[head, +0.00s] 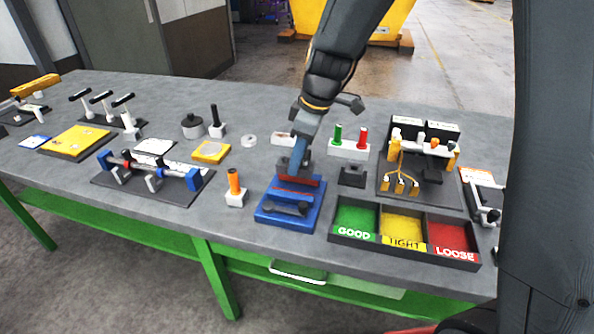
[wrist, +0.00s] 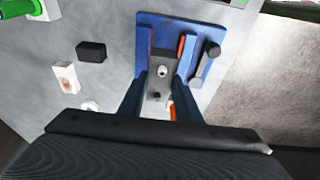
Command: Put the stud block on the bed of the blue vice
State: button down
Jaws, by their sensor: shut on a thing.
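The blue vice (head: 286,217) stands near the front edge of the bench, with red jaw faces and a dark grey handle at its front. In the wrist view the vice (wrist: 204,30) lies just past my fingertips. My gripper (head: 298,165) is over the back part of the vice, pointing down. In the wrist view my gripper (wrist: 160,88) is shut on the grey stud block (wrist: 160,82), with one blue finger on each side. The block has a pale round stud on top and overlaps the vice between its red faces. Whether its underside touches the bed I cannot tell.
A sorting tray (head: 333,228) marked GOOD, TIGHT and LOOSE is right of the vice. A small black block (head: 352,176) sits behind the tray. An orange-handled plug gauge (head: 235,188) stands left of the vice. A blue-ended rod fixture (head: 150,180) is further left.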

jog(key=shift+d+p+x, duration=0.25)
jog(key=shift+p+x, duration=0.05)
jog(key=shift+x, duration=0.8)
jog(key=shift+d+p+x, duration=0.25)
jog(key=shift+x, duration=0.9)
jog(key=shift+s, duration=0.15)
